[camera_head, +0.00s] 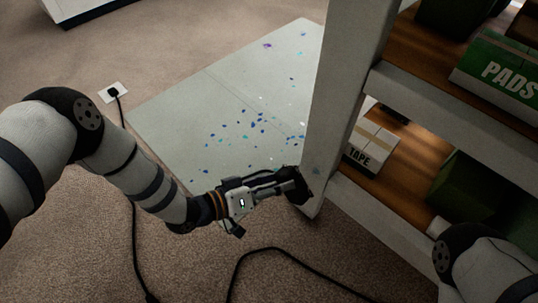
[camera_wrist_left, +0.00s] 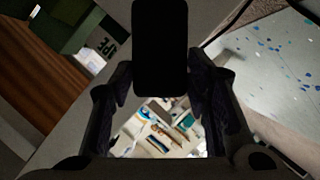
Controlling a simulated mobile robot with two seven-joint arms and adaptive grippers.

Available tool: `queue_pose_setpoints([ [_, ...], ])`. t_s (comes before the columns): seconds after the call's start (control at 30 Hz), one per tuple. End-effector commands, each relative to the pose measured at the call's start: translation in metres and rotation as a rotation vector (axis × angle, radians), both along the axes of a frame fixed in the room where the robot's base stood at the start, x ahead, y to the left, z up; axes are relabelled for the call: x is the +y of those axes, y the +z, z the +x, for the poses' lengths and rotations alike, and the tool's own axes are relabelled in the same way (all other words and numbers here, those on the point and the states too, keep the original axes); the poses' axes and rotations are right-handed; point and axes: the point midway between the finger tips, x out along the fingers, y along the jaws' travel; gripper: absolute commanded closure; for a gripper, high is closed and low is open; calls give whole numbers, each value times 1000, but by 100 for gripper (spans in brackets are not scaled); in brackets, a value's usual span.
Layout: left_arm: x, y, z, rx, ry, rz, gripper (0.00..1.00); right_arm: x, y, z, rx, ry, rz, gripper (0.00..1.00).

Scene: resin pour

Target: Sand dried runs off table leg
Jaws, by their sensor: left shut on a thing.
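The pale grey table leg (camera_head: 338,105) stands upright in the middle right of the head view, with shelves joined to it. My left gripper (camera_head: 299,188) is low at the leg's left side, close to its foot. In the left wrist view the gripper (camera_wrist_left: 160,84) is shut on a flat black block (camera_wrist_left: 160,45) with rounded corners. The grey leg (camera_wrist_left: 68,112) shows behind it; I cannot tell whether the block touches the leg. No dried runs can be made out on the leg. My right gripper is out of view; only part of its arm shows.
A pale sheet (camera_head: 215,110) with blue and purple specks lies on the carpet. A black cable (camera_head: 240,262) crosses the floor, near a wall-type outlet plate (camera_head: 113,92). Shelves hold a tape box (camera_head: 371,144) and a green pads box (camera_head: 500,72). Carpet in front is mostly clear.

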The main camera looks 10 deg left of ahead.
Motion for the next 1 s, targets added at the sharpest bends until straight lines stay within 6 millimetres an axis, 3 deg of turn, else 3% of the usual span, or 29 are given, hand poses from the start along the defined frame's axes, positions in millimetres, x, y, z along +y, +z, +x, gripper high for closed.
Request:
queue_pose_setpoints([
  [0.47,8,0,-11,0,0,0,79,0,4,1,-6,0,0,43],
  [0.73,24,1,-33,1,0,1,79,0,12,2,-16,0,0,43],
  [1.0,24,2,-33,-1,5,0,79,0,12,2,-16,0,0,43],
])
